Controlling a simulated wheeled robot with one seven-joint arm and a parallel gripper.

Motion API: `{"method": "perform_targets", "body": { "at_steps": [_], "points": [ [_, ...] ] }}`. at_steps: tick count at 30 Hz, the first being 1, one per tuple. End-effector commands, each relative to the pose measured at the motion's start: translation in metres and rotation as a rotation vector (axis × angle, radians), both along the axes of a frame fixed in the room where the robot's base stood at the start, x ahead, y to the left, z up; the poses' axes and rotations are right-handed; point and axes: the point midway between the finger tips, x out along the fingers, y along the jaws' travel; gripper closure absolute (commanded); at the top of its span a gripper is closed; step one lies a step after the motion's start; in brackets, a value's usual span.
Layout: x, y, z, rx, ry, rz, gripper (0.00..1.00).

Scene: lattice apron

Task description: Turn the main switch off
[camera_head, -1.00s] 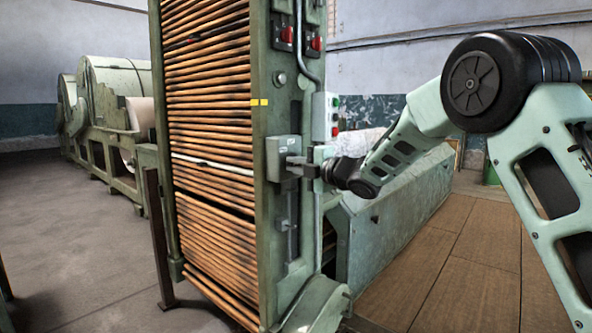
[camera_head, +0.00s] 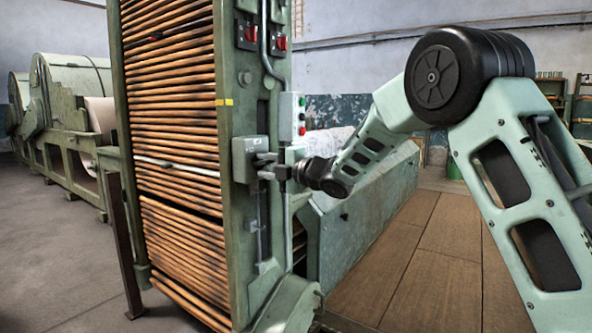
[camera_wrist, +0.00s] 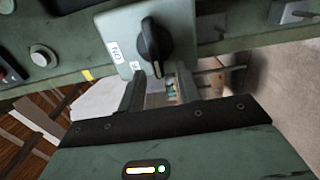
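The main switch is a black rotary knob (camera_wrist: 153,42) on a grey box (camera_wrist: 118,22), with an "ON" label to the left of the knob in the wrist view. The box (camera_head: 243,160) also shows in the head view, on the green machine post. My gripper (camera_wrist: 160,72) is open, one finger on each side of the knob's lower end in the wrist view. I cannot tell whether either finger touches the knob. In the head view my gripper (camera_head: 264,167) is right at the box front and hides the knob.
Red switches (camera_head: 247,33) sit higher on the green post (camera_head: 232,90). A light control box with red and green buttons (camera_head: 301,118) is just right of the post. Wooden floor (camera_head: 400,255) lies clear at right.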

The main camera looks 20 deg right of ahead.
Motion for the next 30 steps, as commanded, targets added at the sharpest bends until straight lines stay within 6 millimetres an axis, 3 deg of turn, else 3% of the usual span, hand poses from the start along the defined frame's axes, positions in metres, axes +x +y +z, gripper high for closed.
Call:
{"method": "perform_targets", "body": {
  "at_steps": [18, 24, 30],
  "points": [
    [-0.109, -0.080, 0.002, 0.001, -0.001, -0.003, 0.66],
    [-0.125, -0.092, 0.001, 0.000, -0.001, -0.002, 0.66],
    [-0.129, -0.094, 0.001, 0.000, -0.001, -0.001, 0.66]
  ]
}}
